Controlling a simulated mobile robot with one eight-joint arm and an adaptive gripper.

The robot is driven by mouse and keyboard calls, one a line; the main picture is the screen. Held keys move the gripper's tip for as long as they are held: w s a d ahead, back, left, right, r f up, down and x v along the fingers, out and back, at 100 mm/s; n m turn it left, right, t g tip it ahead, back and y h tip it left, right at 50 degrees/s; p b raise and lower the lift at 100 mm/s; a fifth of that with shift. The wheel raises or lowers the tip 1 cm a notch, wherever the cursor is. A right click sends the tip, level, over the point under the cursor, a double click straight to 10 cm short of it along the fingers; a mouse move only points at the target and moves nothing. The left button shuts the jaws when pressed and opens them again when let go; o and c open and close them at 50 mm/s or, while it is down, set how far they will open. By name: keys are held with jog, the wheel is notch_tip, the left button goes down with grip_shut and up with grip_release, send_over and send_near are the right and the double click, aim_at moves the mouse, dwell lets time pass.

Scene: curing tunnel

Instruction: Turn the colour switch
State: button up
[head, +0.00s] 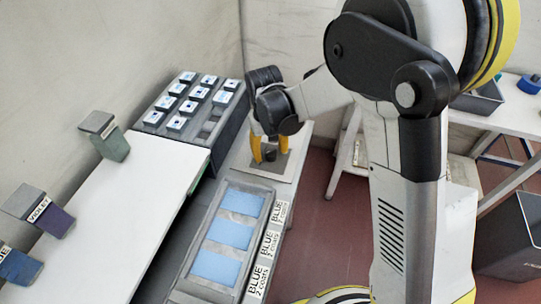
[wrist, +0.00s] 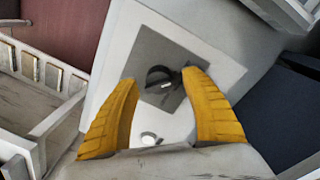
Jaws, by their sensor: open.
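The colour switch is a dark round knob (wrist: 158,76) on a grey square plate (wrist: 150,48), set in a pale panel, in the wrist view. The knob (head: 270,154) also shows in the head view, at the far end of the bench unit. My gripper (head: 270,160) points down over it with its yellow fingers apart. In the wrist view my gripper (wrist: 162,82) has one finger on each side of the knob. The right fingertip looks very near the knob; I cannot tell whether it touches. A small white round mark (wrist: 150,138) shows on the panel between the fingers.
A tray with blue panels (head: 228,236) and labels reading "BLUE 2 coats" (head: 270,245) lies nearer. A rack of small blocks (head: 190,97) stands left of my gripper. Coloured containers, one labelled VIOLET (head: 42,210), stand along the white table (head: 150,215). A dark bin (head: 505,240) is at right.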

jog(key=shift+f, duration=0.4)
grip_shut()
jog(key=shift+m, duration=0.3)
jog(key=m, duration=0.4)
jog(key=shift+d, duration=0.1)
jog(key=m, duration=0.5)
jog(key=shift+g, duration=0.3)
